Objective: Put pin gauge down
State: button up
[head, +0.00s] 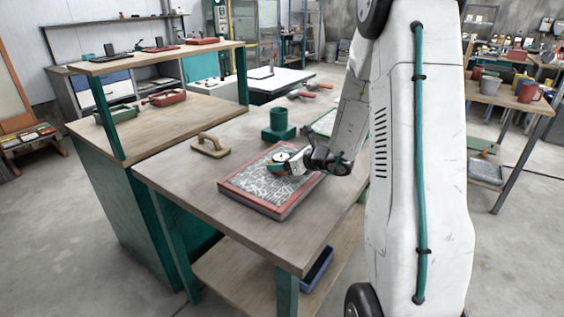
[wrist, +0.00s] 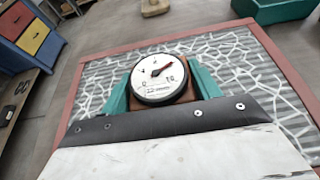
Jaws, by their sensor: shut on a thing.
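The pin gauge has a round white dial with a red needle and a dark rim; its dial (wrist: 159,78) faces the wrist camera. In the head view the gauge (head: 282,157) is small and sits over the framed panel. My gripper (head: 288,164) is shut on the gauge, with teal fingers (wrist: 159,92) on either side of it in the wrist view. The panel has a red-brown frame (head: 252,200) and a grey surface with white fibre strands. It lies on the wooden worktable (head: 190,185). I cannot tell whether the gauge touches the panel.
A float with a wooden handle (head: 210,145) lies on the table left of the panel. A teal cup-like holder (head: 279,124) stands behind the panel. A shelved bench (head: 150,125) adjoins at the left. Bare tabletop shows left and in front of the panel.

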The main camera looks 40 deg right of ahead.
jog(key=shift+f, duration=0.15)
jog(key=o, duration=1.1)
